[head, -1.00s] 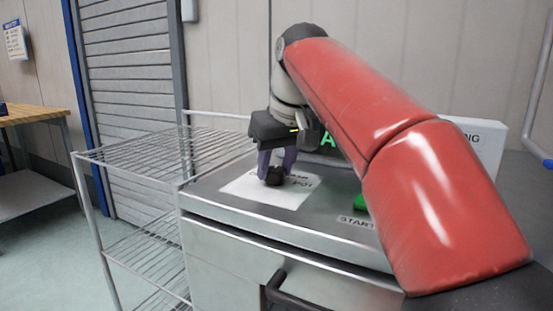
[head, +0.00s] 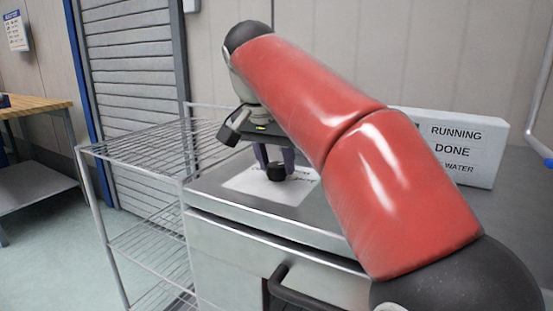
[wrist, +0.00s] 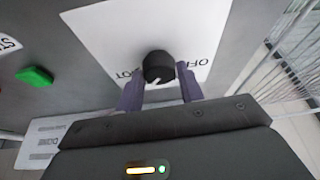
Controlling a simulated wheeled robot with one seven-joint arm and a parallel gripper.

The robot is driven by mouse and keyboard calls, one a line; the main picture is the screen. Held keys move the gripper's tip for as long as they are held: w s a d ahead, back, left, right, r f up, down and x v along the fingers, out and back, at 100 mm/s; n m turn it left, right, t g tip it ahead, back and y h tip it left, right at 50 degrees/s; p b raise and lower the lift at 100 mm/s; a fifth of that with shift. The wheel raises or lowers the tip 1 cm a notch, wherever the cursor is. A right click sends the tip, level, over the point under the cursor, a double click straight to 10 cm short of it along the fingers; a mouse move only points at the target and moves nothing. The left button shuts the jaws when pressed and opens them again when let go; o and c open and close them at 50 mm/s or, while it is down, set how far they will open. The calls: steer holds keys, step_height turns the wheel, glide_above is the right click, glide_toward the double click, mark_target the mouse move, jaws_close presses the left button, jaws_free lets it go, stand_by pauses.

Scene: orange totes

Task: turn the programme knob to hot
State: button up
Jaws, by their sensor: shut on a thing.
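The programme knob (head: 276,173) is a short black cylinder on a white label sheet (head: 240,182) on top of the steel machine. In the wrist view the knob (wrist: 158,66) has a white pointer mark directed down and slightly left, between the printed words OFF on the right and HOT on the left, partly hidden by a finger. My gripper (head: 276,163) is at the knob, its purple fingers on either side of it. In the wrist view my gripper (wrist: 161,88) is shut on the knob.
A green button (wrist: 35,76) sits left of the sheet in the wrist view. A white sign reading RUNNING, DONE and WATER (head: 450,148) stands at the back right. A wire rack (head: 150,150) adjoins the machine's left. A dark handle (head: 300,295) is on the front.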

steer(key=m+g+h, duration=0.1)
steer(key=m, duration=0.4)
steer(key=shift+w+a, duration=0.1)
steer(key=shift+a, duration=0.05)
steer(key=shift+m+g, duration=0.3)
stand_by(0.3)
steer(key=o, duration=1)
steer(key=shift+h, duration=0.3)
